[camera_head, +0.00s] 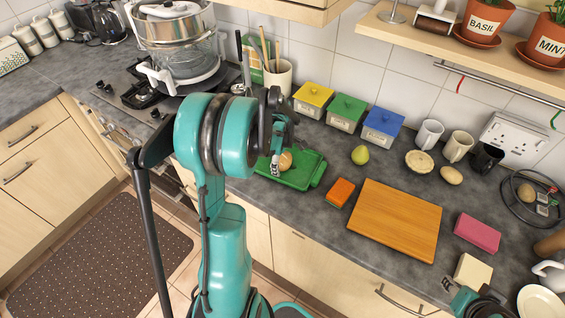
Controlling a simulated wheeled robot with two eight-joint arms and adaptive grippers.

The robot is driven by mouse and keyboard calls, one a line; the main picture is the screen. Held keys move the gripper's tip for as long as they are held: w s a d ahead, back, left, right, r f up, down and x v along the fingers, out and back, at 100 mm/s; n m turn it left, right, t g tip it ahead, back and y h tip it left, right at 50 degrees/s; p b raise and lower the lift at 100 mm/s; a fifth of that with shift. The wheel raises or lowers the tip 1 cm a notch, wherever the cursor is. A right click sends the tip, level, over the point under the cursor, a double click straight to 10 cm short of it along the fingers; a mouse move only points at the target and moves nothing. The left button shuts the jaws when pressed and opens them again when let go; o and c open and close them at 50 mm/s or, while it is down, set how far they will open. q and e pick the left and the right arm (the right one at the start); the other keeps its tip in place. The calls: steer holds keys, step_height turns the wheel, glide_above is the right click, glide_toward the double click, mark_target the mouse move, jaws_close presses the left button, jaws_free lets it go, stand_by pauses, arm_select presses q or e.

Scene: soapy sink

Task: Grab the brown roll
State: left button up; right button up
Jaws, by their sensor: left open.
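A small round tan-brown thing (286,161), which looks like the brown roll, lies on a green tray (310,177) on the counter. My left gripper (279,158) is open over the tray, with a fingertip just left of the roll. My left arm hides part of the gripper and the left part of the tray. I cannot tell whether the finger touches the roll. Another tan, roll-like thing (451,176) lies near the mugs at the right. My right gripper (455,293) shows only partly at the lower right, near a cream block (473,271).
An orange sponge (340,193) and a wooden board (395,222) lie right of the tray. A pear (360,155), yellow, green and blue boxes (345,113) and a utensil pot (279,80) stand behind. A pink block (477,233) lies farther right. A glass-sided steamer (180,50) stands at the back left.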

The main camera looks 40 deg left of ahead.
arm_select(q)
steer(key=shift+r, duration=0.15)
steer(key=c, duration=1.2)
